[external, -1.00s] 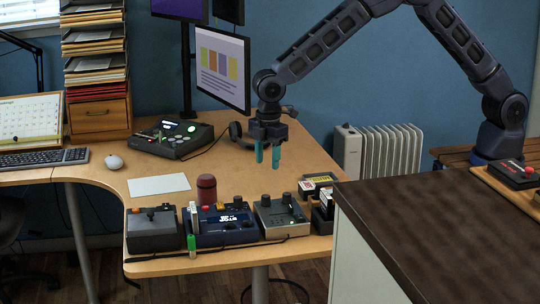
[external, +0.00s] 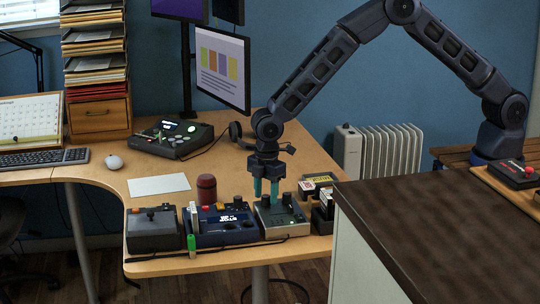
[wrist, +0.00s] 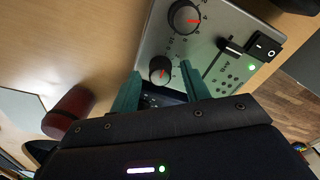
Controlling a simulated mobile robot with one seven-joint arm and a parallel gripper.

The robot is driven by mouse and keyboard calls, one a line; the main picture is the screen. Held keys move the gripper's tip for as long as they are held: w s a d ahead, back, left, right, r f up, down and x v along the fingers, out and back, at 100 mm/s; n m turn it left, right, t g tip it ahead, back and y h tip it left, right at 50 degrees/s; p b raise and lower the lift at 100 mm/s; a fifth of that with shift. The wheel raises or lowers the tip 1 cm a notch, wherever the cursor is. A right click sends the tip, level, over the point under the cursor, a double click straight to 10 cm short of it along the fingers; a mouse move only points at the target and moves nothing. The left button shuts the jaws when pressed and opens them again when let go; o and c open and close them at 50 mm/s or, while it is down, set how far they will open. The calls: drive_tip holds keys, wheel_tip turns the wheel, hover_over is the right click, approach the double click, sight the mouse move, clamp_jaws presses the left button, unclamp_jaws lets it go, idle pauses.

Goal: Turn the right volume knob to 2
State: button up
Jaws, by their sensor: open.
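A silver control box (external: 283,222) stands near the front right of the desk, with two black knobs on its back part. In the wrist view, the larger knob (wrist: 183,17) has a red pointer and a printed number scale. The smaller knob (wrist: 160,69) also has a red pointer. The larger one corresponds to the right-hand knob (external: 287,198) in the external view. My gripper (external: 266,193) is open, pointing down over the box's left back part. In the wrist view, its teal fingertips (wrist: 160,73) lie either side of the smaller knob; contact cannot be told.
The box also has a slider (wrist: 235,46), a black rocker switch (wrist: 263,47) and a green light. A navy device (external: 226,235) stands close on its left, with a dark red bottle (external: 206,189) behind. Small boxes (external: 322,205) and a dark counter (external: 440,215) lie right.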

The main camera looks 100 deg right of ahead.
drive_tip(key=c, duration=1)
drive_tip(key=shift+m, duration=0.3)
drive_tip(key=shift+f+m, duration=0.1)
drive_tip(key=shift+m, duration=3)
drive_tip(key=o, duration=1)
